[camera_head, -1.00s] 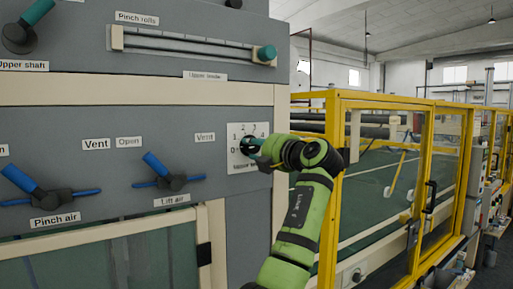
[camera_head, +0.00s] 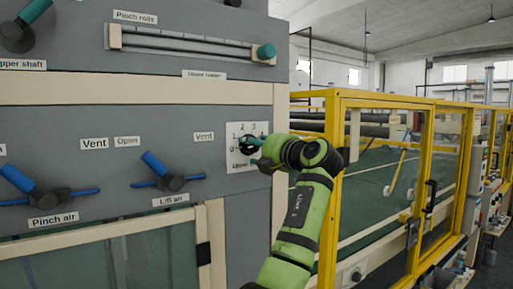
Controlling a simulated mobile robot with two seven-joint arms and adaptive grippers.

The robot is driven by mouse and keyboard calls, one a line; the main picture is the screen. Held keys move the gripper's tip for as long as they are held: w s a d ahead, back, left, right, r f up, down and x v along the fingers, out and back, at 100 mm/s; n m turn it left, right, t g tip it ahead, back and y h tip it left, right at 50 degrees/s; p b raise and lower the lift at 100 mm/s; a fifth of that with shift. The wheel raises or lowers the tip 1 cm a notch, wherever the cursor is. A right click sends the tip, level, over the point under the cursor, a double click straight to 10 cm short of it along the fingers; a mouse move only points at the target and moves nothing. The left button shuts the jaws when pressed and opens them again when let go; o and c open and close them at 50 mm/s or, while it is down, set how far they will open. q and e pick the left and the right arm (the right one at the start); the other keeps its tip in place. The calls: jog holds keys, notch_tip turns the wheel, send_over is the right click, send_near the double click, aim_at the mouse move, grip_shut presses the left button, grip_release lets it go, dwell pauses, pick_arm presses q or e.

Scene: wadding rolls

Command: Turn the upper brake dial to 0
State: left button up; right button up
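The upper brake dial (camera_head: 246,144) is a black knob on a white plate (camera_head: 240,127) with numbers around it, on the grey panel. The gripper and wrist hide the right part of the plate, and the dial's pointer is too small to read.
Left of the dial are the blue lift air lever (camera_head: 165,172) and pinch air lever (camera_head: 35,190). Above is a slider with a teal knob (camera_head: 266,52). A yellow-framed guard (camera_head: 332,200) stands close to the right of my arm.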

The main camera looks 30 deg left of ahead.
pick_arm(q)
jog(key=shift+s+d, duration=0.1)
jog(key=v, duration=1.2)
